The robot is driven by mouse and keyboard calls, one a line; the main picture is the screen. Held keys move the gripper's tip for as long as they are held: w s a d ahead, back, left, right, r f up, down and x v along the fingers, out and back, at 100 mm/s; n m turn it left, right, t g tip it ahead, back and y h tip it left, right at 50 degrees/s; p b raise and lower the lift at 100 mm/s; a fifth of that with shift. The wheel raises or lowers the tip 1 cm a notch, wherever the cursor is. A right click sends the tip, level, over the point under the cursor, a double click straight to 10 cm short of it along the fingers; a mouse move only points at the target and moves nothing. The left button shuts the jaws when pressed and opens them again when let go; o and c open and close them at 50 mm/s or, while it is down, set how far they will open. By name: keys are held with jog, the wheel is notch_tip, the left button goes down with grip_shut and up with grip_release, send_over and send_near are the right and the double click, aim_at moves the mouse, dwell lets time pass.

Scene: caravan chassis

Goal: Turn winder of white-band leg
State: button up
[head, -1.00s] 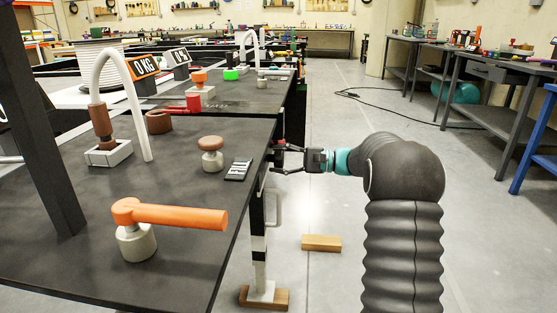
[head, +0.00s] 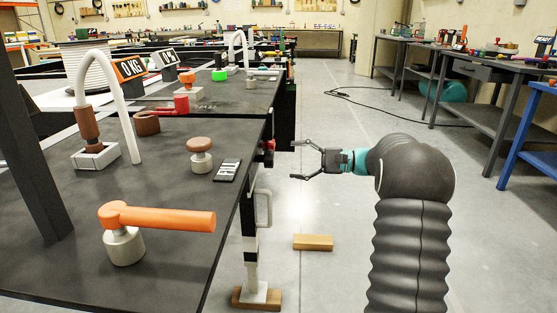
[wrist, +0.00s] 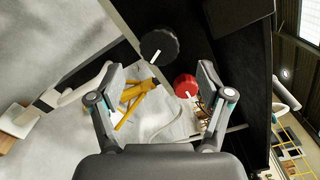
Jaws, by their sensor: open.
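The leg with a white band (head: 251,244) stands under the table's right edge in the head view, its foot on a wooden block. A pale loop-shaped handle (head: 265,208) sticks out beside its upper part and may be the winder. A red knob (head: 268,147) sits on the table's side edge above it. My gripper (head: 301,160) is open and empty, to the right of the red knob and apart from it. In the wrist view, my gripper (wrist: 160,70) has the red knob (wrist: 186,86) near its right finger, with a black knob (wrist: 159,47) ahead.
The dark tabletop (head: 150,165) carries an orange-handled part (head: 160,218), a brown-topped knob (head: 200,155) and a white bent pipe (head: 130,120). A loose wooden block (head: 313,242) lies on the floor right of the leg.

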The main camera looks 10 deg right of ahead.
jog(key=shift+v, duration=2.05)
notch_tip(320, 180, down, 11)
jog(key=s+m+g+h, duration=0.1)
jog(key=s+m+h, duration=0.1)
jog(key=h, duration=0.2)
jog(key=s+a+f+n+g+h+p, duration=0.25)
jog(key=s+h, duration=0.25)
jog(key=s, duration=0.5)
jog(key=s+a+r+n+t+h+p, duration=0.1)
jog(key=s+a+r+n+h+p, duration=0.3)
jog(key=s+r, duration=0.4)
jog(key=s+a+r+n+t+h+p, duration=0.2)
jog(key=s+a+r+n+h+p, duration=0.2)
jog(key=s+r, duration=0.5)
jog(key=s, duration=0.8)
jog(key=shift+a+r+n, duration=0.2)
jog(key=shift+a+n, duration=0.15)
jog(key=shift+a, duration=0.05)
